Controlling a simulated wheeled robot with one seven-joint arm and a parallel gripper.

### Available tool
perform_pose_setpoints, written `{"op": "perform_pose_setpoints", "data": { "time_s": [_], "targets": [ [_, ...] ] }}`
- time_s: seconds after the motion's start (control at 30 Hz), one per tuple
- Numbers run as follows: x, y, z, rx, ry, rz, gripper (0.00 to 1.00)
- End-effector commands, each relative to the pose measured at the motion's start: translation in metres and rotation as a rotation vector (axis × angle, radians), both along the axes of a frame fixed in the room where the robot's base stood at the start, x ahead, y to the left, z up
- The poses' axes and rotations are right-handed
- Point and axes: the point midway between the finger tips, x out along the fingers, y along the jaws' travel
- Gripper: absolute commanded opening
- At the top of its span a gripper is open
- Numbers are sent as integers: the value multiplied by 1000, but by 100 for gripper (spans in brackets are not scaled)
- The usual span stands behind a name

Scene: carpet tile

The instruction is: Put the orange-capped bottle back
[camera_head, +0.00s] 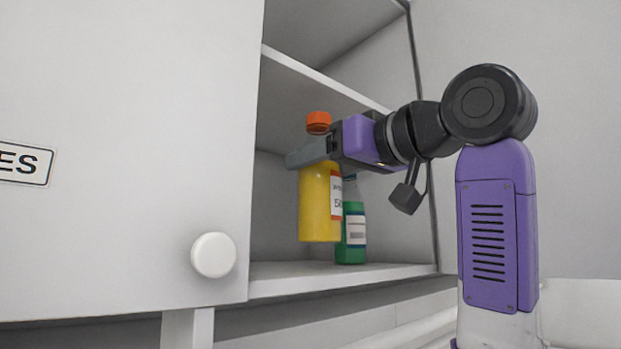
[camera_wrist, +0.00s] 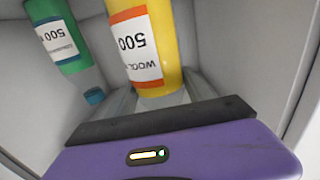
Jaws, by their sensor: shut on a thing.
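The orange-capped bottle (camera_head: 316,205) is yellow with a white and red label. My gripper (camera_head: 312,152) is shut on it near its top, just below the orange cap. The bottle hangs upright in front of the cabinet opening, and its base looks a little above the lower shelf's front edge in the head view. In the wrist view, the yellow bottle (camera_wrist: 165,45) shows upside down beyond my gripper (camera_wrist: 150,98), its cap hidden.
A green bottle (camera_head: 352,225) stands on the lower shelf (camera_head: 340,280), partly behind the yellow bottle; it also shows in the wrist view (camera_wrist: 52,22). A white cabinet door (camera_head: 120,150) with a round knob (camera_head: 214,255) covers the left. An upper shelf (camera_head: 310,80) runs above.

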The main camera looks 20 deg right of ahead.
Motion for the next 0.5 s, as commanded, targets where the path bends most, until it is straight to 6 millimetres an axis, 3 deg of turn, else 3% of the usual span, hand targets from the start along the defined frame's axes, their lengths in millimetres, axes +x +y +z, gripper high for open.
{"op": "perform_pose_setpoints", "data": {
  "time_s": [0.27,0.5],
  "targets": [
    [24,8,2,0,0,0,0],
    [21,6,-28,1,-2,-1,0]
  ]
}}
